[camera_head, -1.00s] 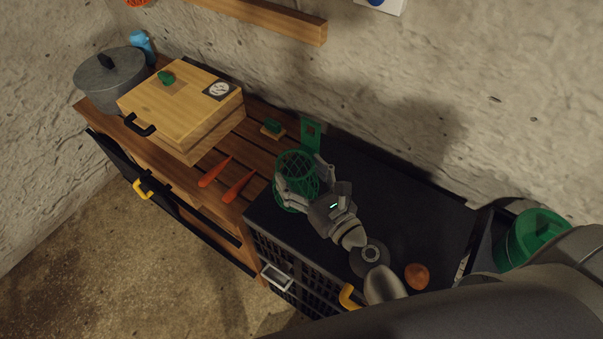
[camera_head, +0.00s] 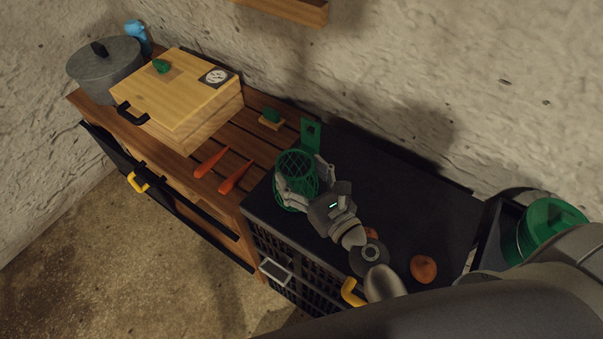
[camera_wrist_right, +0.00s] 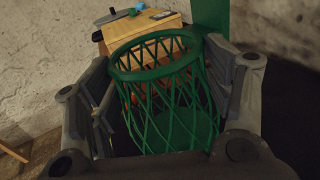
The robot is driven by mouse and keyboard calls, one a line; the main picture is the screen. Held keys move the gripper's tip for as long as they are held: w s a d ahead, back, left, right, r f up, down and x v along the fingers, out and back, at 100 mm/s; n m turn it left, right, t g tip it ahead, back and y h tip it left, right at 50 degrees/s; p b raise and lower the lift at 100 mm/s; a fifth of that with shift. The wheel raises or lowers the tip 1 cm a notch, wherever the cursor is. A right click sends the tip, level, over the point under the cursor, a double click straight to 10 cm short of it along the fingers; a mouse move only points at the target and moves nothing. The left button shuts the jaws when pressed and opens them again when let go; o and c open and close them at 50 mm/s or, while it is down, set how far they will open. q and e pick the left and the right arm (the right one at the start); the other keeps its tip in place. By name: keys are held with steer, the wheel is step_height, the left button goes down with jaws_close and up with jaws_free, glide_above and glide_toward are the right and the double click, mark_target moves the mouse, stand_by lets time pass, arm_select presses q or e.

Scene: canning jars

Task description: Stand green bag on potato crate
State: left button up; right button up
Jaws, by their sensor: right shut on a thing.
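The green bag (camera_head: 296,181) is an open-topped green mesh, upright, with a flat green tab (camera_head: 311,134) rising at its back. My right gripper (camera_head: 302,186) is shut on it, fingers on opposite sides. In the right wrist view the bag (camera_wrist_right: 165,100) sits between the fingers and its open rim faces me. The bag is over the left end of the black potato crate (camera_head: 390,180), which has slotted sides and a dark top. I cannot tell whether its base touches that top. My left gripper is not in view.
Left of the crate, a wooden bench holds two orange-red carrots (camera_head: 237,178), a small green item (camera_head: 270,117), a wooden box (camera_head: 178,95) and a grey pot (camera_head: 104,68). A brown-orange potato (camera_head: 424,269) lies on the crate's right. A green-lidded container (camera_head: 545,225) stands farther right.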

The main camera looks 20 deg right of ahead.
steer(key=shift+f+b, duration=0.35)
steer(key=shift+f, duration=0.05)
steer(key=o, duration=1.1)
steer(key=v, duration=1.2)
